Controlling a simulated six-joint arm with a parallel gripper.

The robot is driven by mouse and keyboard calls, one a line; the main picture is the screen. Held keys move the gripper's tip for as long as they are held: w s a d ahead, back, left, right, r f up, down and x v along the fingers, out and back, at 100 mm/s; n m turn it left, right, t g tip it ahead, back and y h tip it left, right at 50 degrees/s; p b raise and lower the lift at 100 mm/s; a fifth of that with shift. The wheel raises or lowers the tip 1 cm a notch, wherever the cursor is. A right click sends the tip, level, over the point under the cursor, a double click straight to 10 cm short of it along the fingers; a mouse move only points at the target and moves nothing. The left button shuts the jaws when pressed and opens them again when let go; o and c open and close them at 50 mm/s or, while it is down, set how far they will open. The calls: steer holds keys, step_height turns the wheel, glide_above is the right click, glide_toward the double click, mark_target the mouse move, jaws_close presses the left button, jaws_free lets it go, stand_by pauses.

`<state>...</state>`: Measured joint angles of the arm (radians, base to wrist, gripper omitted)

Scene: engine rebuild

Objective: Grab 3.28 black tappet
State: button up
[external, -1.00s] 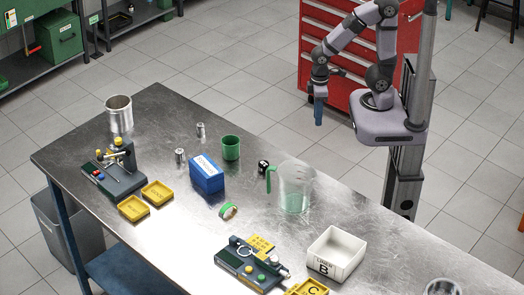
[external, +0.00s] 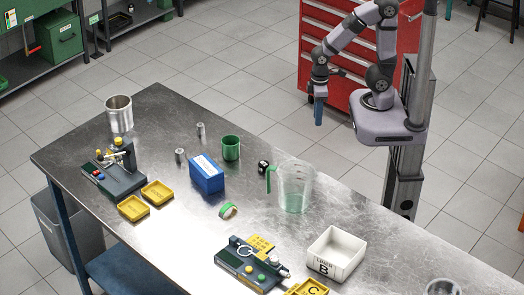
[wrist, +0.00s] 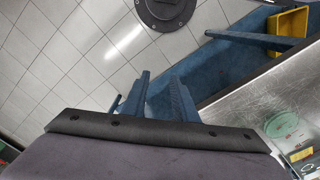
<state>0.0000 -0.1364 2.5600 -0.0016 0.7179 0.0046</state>
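My gripper (external: 318,112) hangs fingers down beyond the far edge of the steel table, near the red drawer cabinet. A small black object with white marks (external: 263,166) stands on the table between the green cup and the clear jug. I cannot tell whether it is the black tappet. No 3.28 marking is readable.
The clear jug (external: 295,188), green cup (external: 231,148) and blue box (external: 206,175) crowd the table's middle. A white bin marked B (external: 336,254), gauge device (external: 250,263), yellow trays (external: 133,208) and steel pot (external: 119,114) stand around them. The far edge is mostly clear.

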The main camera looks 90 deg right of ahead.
steer(key=o, duration=0.6)
steer(key=shift+o, duration=0.2)
